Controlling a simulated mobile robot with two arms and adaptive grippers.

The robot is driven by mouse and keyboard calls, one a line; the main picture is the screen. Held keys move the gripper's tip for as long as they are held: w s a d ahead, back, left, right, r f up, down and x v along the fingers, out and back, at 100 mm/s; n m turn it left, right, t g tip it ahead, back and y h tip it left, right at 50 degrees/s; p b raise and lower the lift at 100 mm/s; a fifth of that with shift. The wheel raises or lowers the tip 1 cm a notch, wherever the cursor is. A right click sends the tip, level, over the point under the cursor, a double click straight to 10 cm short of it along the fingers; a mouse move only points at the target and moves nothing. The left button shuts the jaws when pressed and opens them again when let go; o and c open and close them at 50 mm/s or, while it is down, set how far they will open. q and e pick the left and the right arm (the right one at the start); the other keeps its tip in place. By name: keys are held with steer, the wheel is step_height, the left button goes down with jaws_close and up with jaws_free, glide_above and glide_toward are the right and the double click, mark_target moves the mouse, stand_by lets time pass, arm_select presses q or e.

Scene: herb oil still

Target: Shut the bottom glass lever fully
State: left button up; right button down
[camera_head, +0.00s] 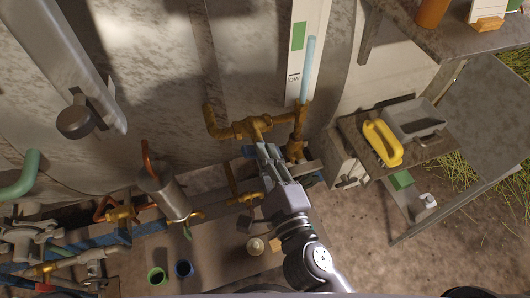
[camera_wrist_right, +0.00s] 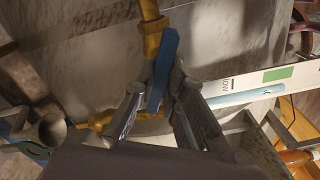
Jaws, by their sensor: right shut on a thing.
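The bottom glass lever is a blue flat handle (camera_wrist_right: 163,70) on a brass valve, in the middle of the right wrist view. In the head view only a small blue end (camera_head: 249,152) shows beside my fingers. My right gripper (camera_head: 266,152) is shut on it, with one finger (camera_wrist_right: 133,100) on each side. The brass valve fitting (camera_head: 255,126) sits just beyond my fingertips, below the sight glass (camera_head: 309,68) with pale blue liquid. The lever's exact angle is hard to tell. My left gripper is not in view.
A white gauge board (camera_head: 296,75) marked low stands behind the glass. A small shelf at right holds a yellow-handled brush (camera_head: 381,143) and a grey tray (camera_head: 414,119). Brass pipework and a grey cylinder (camera_head: 168,192) crowd the left. Two small cups (camera_head: 157,276) stand below.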

steer(key=m, duration=1.2)
steer(key=shift+f+m, duration=0.1)
steer(key=shift+m, duration=0.2)
stand_by(0.4)
steer(key=c, duration=1.7)
jaws_free()
steer(key=shift+o, duration=0.2)
steer(key=v, duration=1.2)
